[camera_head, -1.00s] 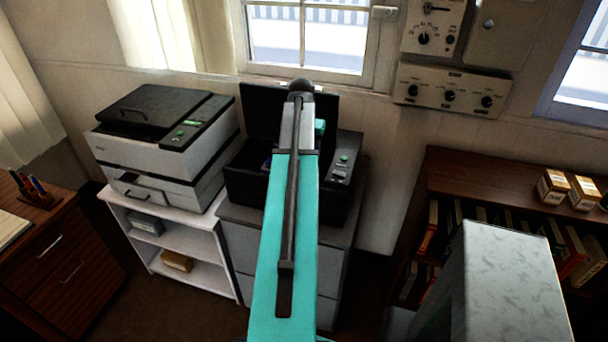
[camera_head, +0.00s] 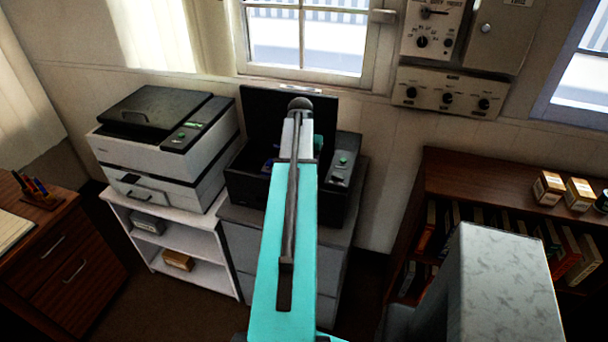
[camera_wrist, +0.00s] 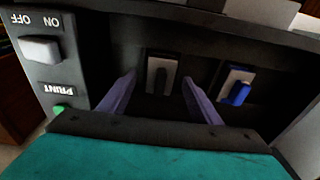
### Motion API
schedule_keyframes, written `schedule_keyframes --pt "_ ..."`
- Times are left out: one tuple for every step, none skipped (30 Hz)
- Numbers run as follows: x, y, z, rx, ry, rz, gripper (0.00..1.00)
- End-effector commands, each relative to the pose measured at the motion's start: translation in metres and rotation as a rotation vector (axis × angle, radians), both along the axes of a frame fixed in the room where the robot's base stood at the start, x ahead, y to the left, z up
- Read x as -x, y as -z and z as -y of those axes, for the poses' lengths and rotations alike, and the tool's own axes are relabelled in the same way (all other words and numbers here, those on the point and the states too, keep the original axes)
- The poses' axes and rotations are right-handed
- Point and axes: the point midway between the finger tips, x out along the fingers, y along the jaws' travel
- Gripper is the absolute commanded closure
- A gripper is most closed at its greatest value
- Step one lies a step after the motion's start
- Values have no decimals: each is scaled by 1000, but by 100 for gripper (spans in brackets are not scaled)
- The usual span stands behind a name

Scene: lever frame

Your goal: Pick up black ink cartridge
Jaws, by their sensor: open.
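In the wrist view, the black ink cartridge (camera_wrist: 161,76) sits in a slot of the open black printer (camera_head: 235,184), its dark tab against a lighter plate. My gripper (camera_wrist: 158,92) is open, its two purple fingers on either side of the black cartridge. I cannot tell whether they touch it. A blue cartridge (camera_wrist: 239,92) sits in the slot to the right, outside the fingers. In the head view my arm covers much of the printer's inside, and the black cartridge and the gripper's fingertips are hidden.
The printer's raised lid (camera_head: 262,110) stands behind my arm. Its control panel has an ON/OFF switch (camera_wrist: 41,49) and a green PRINT button (camera_wrist: 58,109). A white printer (camera_head: 150,150) stands to the left. A bookshelf (camera_head: 480,170) is at the right.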

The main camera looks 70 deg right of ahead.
Motion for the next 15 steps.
schedule_keyframes --pt "0 2 0 -1 0 0 42" --pt "0 3 0 0 0 0 42" --pt "0 4 0 0 0 0 42" --pt "0 4 0 0 0 0 42" --pt "0 5 0 0 0 0 42" --pt "0 5 1 0 0 0 42" --pt "0 5 1 0 0 0 42" --pt "0 5 1 0 0 0 42" --pt "0 5 1 0 0 0 42" --pt "0 5 1 0 0 0 42" --pt "0 5 0 0 0 0 42" --pt "0 5 0 0 0 0 42" --pt "0 5 0 0 0 0 42" --pt "0 5 0 0 -1 0 42" --pt "0 5 0 0 -1 0 42"
